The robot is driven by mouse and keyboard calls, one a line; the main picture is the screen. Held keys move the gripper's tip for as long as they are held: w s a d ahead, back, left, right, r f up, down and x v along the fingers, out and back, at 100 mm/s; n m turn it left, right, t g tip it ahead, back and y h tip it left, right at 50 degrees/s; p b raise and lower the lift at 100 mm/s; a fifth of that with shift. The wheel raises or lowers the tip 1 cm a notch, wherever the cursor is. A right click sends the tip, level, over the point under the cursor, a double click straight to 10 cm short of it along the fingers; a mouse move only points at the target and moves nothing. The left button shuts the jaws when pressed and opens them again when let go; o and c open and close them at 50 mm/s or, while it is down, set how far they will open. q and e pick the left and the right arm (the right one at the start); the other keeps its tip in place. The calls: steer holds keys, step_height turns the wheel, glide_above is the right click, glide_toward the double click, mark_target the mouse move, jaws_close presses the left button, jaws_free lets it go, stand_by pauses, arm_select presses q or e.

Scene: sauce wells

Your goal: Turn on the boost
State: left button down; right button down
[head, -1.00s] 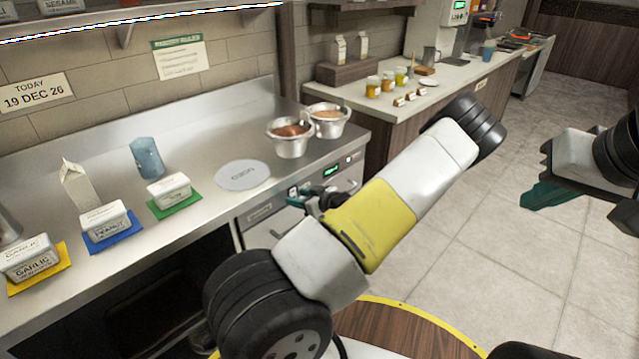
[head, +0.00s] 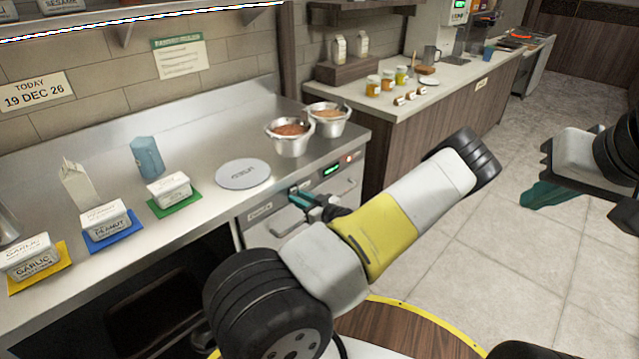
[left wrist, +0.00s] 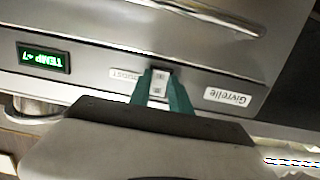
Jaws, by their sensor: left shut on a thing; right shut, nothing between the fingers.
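The boost switch (left wrist: 159,83) is a small pale rocker on the steel front panel (left wrist: 90,62), beside a label (left wrist: 127,76) that reads BOOST upside down in the left wrist view. My left gripper (left wrist: 161,88) has its teal fingers on either side of the switch and is shut on it. In the head view my left gripper (head: 298,198) is at the panel under the counter edge, and the switch is hard to make out there. My right gripper (head: 548,193) hangs over the floor at the right, shut and empty.
A green display (left wrist: 43,57) reads TEMP +7. A "Givrelle" plate (left wrist: 230,97) is on the other side of the switch. A drawer handle (left wrist: 205,15) is close by. Two metal pots (head: 291,143) and a round grey disc (head: 243,174) sit on the counter above.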

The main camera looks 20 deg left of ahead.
arm_select(q)
steer(key=c, duration=1.2)
jaws_free()
steer(key=v, duration=0.7)
steer(key=shift+d, duration=0.35)
steer(key=shift+s, duration=0.1)
